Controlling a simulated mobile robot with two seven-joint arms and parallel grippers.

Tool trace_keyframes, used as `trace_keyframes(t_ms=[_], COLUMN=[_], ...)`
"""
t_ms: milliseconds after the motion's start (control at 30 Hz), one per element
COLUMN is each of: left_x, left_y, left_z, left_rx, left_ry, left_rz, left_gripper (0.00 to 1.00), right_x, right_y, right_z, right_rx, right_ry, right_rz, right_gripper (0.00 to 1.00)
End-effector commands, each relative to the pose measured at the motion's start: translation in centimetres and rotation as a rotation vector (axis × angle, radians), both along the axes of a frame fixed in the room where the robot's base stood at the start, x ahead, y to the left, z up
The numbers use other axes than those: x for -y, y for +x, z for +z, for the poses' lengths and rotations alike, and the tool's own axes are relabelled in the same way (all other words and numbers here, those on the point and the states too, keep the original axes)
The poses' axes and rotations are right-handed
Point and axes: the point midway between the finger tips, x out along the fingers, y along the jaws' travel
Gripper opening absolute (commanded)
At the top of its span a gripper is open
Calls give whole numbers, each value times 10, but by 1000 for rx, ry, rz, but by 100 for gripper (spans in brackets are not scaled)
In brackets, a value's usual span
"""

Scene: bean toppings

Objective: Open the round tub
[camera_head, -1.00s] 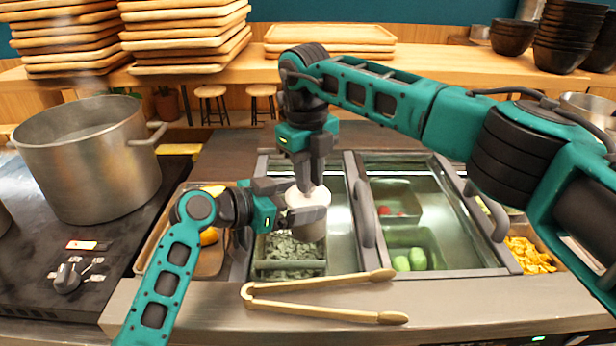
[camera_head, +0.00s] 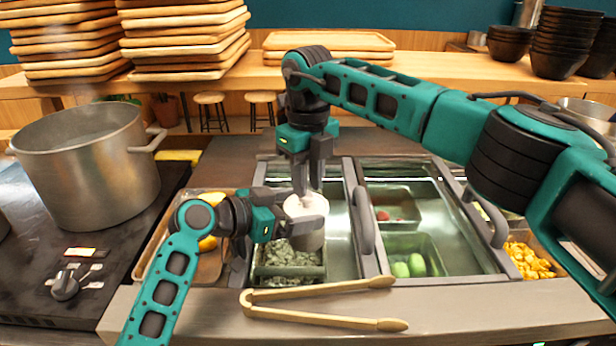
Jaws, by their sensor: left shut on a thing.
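The round tub (camera_head: 312,239) is a small grey container with a white top (camera_head: 297,207). It is held above the counter's sunken pans. My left gripper (camera_head: 308,218) comes in from the left and is shut around the tub's side. My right gripper (camera_head: 308,188) points straight down from above, with its fingertips at the white top. Whether its fingers are closed on the top is too small to tell. The fingers hide part of the tub and its top.
Wooden tongs (camera_head: 318,305) lie on the counter's front edge. A pan of grey-green topping (camera_head: 288,262) is below the tub. A large steel pot (camera_head: 85,170) stands on the stove at left. Metal handles (camera_head: 365,220) rise beside the pans. Stacked trays (camera_head: 185,40) are behind.

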Motion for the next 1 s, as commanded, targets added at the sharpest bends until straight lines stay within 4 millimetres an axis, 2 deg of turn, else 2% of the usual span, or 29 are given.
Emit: trace_keyframes(t_ms=[167,267,500,700,833,1000], left_x=[0,0,0,0,0,0], left_y=[0,0,0,0,0,0], left_z=[1,1,2,2,3,3], left_rx=[1,2,3,5,5,5], left_ry=[-2,-1,-3,-3,-4,-4], left_rz=[0,1,1,0,0,0], left_gripper=[35,35,35,35,35,35], right_x=[0,0,-1,0,-1,0], right_y=[0,1,0,0,0,-1], right_z=[8,24,76,108,118,121], right_rx=[1,4,4,1,1,-1], right_ry=[1,0,1,0,1,1], right_rz=[0,-1,0,-1,0,1], right_gripper=[27,27,27,27,27,27])
